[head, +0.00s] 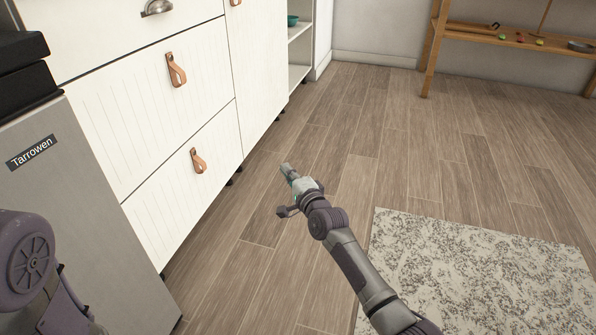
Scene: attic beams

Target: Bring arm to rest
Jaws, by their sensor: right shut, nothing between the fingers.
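My right gripper (287,171) shows near the middle of the head view, at the end of my right arm, which comes in from the bottom right. It is shut and empty, held out over the wood floor and apart from the white cabinet. Part of my left arm shows at the lower left edge. My left gripper is outside the view.
White drawers (165,110) with leather pulls stand on the left, beside a grey appliance (75,190) labelled Tarrowen. A patterned rug (470,275) lies at lower right. A wooden table (490,36) with small items stands at the back right. The middle floor is clear.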

